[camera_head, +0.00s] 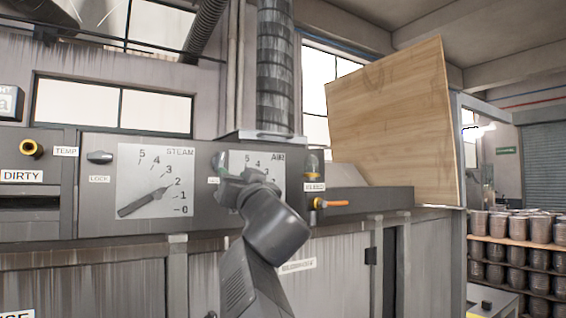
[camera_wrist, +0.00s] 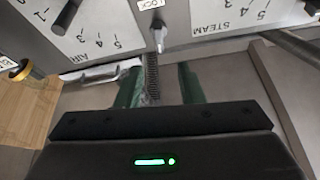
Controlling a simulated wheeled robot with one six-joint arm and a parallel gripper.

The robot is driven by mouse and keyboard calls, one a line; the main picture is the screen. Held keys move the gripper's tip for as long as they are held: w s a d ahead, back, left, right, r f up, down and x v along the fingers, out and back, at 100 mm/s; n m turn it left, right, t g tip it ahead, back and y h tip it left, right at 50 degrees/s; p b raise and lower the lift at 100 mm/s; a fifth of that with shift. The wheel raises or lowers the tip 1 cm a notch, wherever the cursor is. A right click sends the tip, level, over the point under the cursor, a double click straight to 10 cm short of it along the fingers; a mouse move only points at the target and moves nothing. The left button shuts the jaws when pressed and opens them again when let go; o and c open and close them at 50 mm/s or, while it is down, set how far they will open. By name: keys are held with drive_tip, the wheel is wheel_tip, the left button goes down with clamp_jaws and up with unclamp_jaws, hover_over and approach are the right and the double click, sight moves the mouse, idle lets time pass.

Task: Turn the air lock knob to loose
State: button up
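The air lock knob (camera_wrist: 158,36) is a small grey lever under its LOCK label in the wrist view, between the AIR dial (camera_wrist: 95,28) and the STEAM dial (camera_wrist: 235,14). It points down in that picture, which is upside down. My gripper (camera_wrist: 160,78) is open, with green fingers apart and the knob beyond their tips, roughly between them. No contact shows. In the head view my gripper (camera_head: 222,168) is at the panel, left of the AIR dial, and hides the air lock knob. The steam lock knob (camera_head: 100,157) lies horizontal there.
A yellow-ringed knob (camera_head: 30,148) is at the panel's left. An orange-handled valve (camera_head: 332,203) and a wooden board (camera_head: 395,120) are right of the AIR dial. A ribbed duct (camera_head: 274,70) rises above the panel. Shelves of cans (camera_head: 510,228) stand at far right.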

sight(222, 161)
drive_tip(key=p+x, duration=0.1)
drive_tip(key=x, duration=1)
drive_tip(key=shift+f, duration=0.1)
drive_tip(key=c, duration=0.7)
drive_tip(key=shift+p, duration=0.35)
